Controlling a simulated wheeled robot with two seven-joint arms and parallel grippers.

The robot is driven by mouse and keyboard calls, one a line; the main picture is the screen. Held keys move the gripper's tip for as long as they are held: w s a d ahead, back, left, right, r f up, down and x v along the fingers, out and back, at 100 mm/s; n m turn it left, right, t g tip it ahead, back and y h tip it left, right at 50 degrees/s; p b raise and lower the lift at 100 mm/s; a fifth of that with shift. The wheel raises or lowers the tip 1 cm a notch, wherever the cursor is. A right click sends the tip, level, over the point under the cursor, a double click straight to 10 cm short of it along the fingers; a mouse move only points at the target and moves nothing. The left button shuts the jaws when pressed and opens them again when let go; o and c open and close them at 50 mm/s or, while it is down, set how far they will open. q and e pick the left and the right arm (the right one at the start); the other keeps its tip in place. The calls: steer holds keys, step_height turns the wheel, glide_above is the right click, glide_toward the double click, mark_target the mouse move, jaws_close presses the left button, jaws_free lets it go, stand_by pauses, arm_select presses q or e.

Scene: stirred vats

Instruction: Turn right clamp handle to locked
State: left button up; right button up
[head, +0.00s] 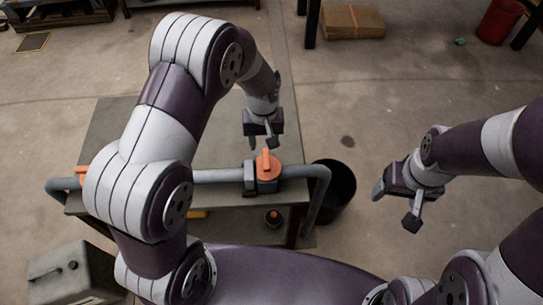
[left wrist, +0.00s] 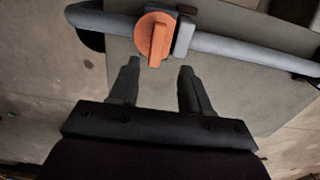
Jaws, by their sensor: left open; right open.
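The right clamp handle (head: 268,165) is an orange disc with a raised bar, on a grey clamp around the grey pipe (head: 218,176) at the right part of the table. In the left wrist view the handle (left wrist: 156,41) sits just beyond the fingertips, its bar roughly in line with the fingers and across the pipe. My left gripper (head: 262,143) is open and empty, just behind the handle and apart from it; its fingers (left wrist: 158,65) also show in the left wrist view. My right gripper (head: 393,206) is open and empty, off to the right of the table.
Another orange part (head: 82,176) shows at the pipe's left end, partly hidden by my arm. A black bin (head: 335,187) stands by the table's right end. A grey box (head: 70,275) is at the lower left. A cardboard box (head: 351,21) lies far back. The table top (head: 115,120) behind the pipe is clear.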

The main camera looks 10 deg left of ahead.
mark_target(266, 158)
arm_select(q)
steer(key=f, duration=0.9)
steer(key=shift+w+d+f, duration=0.1)
steer(key=shift+w+d, duration=0.15)
steer(key=shift+d, duration=0.05)
steer(key=shift+s+a+f, duration=0.1)
steer(key=shift+a+f, duration=0.05)
steer(key=shift+f, duration=0.2)
jaws_close()
